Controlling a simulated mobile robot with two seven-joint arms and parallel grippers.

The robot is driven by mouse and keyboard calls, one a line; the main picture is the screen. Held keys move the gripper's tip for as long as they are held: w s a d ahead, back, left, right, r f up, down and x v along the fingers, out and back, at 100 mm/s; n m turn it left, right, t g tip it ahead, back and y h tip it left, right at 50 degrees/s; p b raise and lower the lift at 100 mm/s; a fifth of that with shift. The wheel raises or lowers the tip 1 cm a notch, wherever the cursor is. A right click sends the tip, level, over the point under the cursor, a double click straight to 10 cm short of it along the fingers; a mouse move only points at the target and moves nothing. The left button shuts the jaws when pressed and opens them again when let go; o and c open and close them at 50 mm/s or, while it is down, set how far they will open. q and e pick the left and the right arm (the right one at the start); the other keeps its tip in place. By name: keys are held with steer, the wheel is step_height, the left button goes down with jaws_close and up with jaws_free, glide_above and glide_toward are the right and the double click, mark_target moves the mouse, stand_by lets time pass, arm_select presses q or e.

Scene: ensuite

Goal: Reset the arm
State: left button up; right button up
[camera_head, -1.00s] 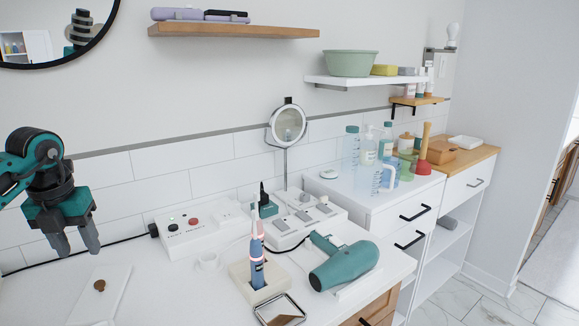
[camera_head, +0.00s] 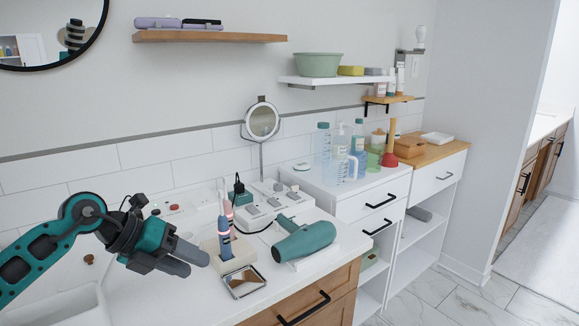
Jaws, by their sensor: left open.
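My left gripper (camera_head: 192,261) reaches in from the left over the white counter, with its fingers pointing right. It is open and holds nothing that I can see. Its fingertips appear just left of the pink and blue electric toothbrushes (camera_head: 225,228) in their pale stand (camera_head: 238,255); I cannot tell the gap in depth. My right gripper is not in the picture.
A teal hair dryer (camera_head: 305,241) lies right of the toothbrushes. A round mirror (camera_head: 262,121) stands behind a white power strip (camera_head: 262,207). Bottles (camera_head: 340,150) crowd the cabinet at right.

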arm_select(q)
steer(key=s+d+r+n+t+h, duration=0.3)
steer(key=d+r+n+t+h, duration=0.3)
steer(key=d+r+n+t, duration=0.5)
steer(key=s+a+f+n+y, duration=0.2)
steer(key=a+f+n+y, duration=0.5)
steer(key=n, duration=0.3)
steer(key=s+a+f+n+y, duration=0.3)
steer(key=a+f+n+y, duration=0.1)
steer(key=f+n+y, duration=0.45)
steer(key=s+d+f+n+g+h, duration=0.1)
steer(key=s+f+n+g, duration=0.1)
steer(key=s+f+g, duration=0.35)
steer(key=s+f+n+g, duration=0.1)
steer(key=s+f+g, duration=0.2)
steer(key=s, duration=0.6)
steer(key=s+d+f+n+g+h, duration=0.1)
steer(key=s+f+n+g, duration=0.1)
steer(key=s+f+g, duration=0.4)
steer(key=w+d+f+m+t+h, duration=0.1)
steer(key=w+d+f+t, duration=0.1)
steer(key=w+f+t, duration=0.4)
steer(key=shift+w+d+f+t+p, duration=0.35)
steer(key=shift+f+t, duration=0.1)
steer(key=shift+t, duration=1.4)
